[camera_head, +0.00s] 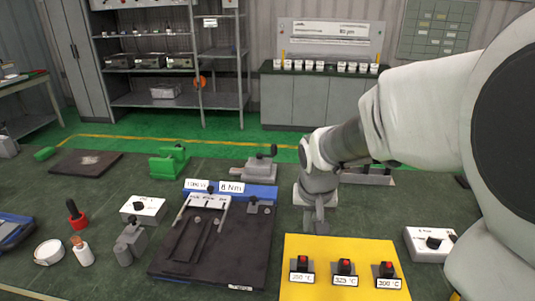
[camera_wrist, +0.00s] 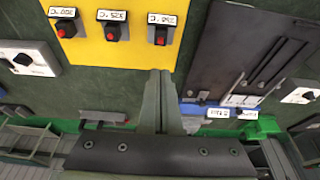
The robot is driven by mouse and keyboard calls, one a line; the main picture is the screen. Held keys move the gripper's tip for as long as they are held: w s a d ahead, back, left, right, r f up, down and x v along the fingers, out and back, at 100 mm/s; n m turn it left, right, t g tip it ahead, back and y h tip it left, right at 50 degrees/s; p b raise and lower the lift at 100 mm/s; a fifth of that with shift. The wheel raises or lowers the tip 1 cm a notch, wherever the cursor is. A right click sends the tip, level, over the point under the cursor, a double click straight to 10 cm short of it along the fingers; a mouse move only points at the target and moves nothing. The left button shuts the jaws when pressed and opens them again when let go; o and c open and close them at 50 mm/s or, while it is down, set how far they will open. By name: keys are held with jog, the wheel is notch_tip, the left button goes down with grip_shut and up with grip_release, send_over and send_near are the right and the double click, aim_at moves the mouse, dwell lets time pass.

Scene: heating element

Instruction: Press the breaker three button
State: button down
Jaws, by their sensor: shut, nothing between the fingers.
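A yellow panel (camera_head: 345,258) lies on the dark bench at the front right. It bears three small black switches with red tops: left (camera_head: 303,262), middle (camera_head: 345,267) and right (camera_head: 386,269). Their labels are in °C; the middle seems to read 325 and the right 300. I can read no breaker label. In the wrist view the panel (camera_wrist: 100,48) is upside down, and the switches (camera_wrist: 66,28) (camera_wrist: 112,32) (camera_wrist: 160,36) lie along its top. My gripper (camera_head: 317,228) is shut and empty, pointing down behind the panel's far left edge. It also shows in the wrist view (camera_wrist: 158,74).
A black plate (camera_head: 215,240) with a blue strip and metal fittings lies left of my gripper. White boxes with black knobs stand at the right (camera_head: 430,243) and left (camera_head: 143,210). A grey clamp (camera_head: 260,165) stands behind. The space above the panel looks clear.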

jog(key=shift+w, duration=0.3)
jog(key=b, duration=0.1)
send_near(303, 257)
jog(key=x, duration=0.5)
jog(key=shift+w+d+f, duration=0.15)
jog(key=shift+w, duration=0.2)
jog(key=shift+f, duration=0.6)
